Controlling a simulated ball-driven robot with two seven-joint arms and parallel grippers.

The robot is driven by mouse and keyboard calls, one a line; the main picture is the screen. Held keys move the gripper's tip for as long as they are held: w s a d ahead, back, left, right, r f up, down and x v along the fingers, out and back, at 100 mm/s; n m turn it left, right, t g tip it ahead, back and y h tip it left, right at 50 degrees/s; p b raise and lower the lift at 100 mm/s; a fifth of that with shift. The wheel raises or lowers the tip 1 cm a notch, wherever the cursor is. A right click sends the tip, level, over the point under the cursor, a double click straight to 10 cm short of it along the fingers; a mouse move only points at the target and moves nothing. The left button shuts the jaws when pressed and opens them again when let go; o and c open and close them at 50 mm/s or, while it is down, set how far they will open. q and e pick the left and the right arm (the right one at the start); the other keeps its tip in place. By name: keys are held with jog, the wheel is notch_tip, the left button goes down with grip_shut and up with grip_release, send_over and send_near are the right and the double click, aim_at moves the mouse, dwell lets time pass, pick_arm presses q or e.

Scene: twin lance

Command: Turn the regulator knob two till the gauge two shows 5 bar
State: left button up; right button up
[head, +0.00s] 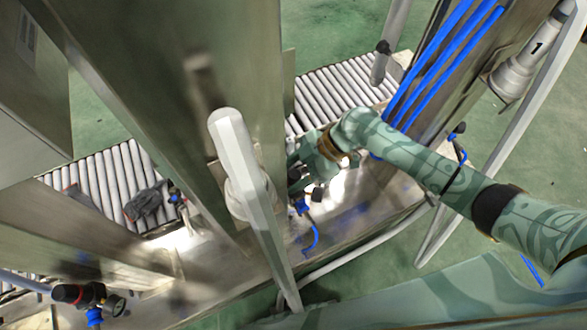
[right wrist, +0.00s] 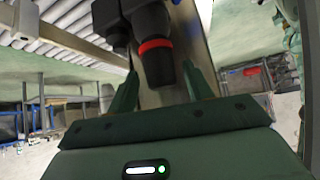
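My right gripper (head: 305,175) reaches down beside a metal post to a regulator with a blue hose below it. In the right wrist view, a black regulator knob (right wrist: 158,68) with a red ring points toward the palm. The fingers of my right gripper (right wrist: 162,92) stand open on both sides of the knob's end, with gaps visible. No number marks this knob. No gauge face for it can be seen in either view. My left gripper is out of view.
Another regulator with a red-ringed knob (head: 68,293) and a small gauge (head: 117,305) is at lower left; its reading is too small to tell. A pale slanted bar (head: 250,200) and metal posts crowd the gripper. Roller conveyors (head: 335,90) lie behind.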

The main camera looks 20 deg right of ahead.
pick_arm(q)
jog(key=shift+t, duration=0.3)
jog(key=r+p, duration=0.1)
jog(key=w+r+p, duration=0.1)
jog(key=p, duration=0.1)
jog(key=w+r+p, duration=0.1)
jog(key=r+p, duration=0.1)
pick_arm(e)
jog(key=v, duration=1.6)
jog(key=shift+d+r, duration=0.1)
jog(key=shift+d, duration=0.05)
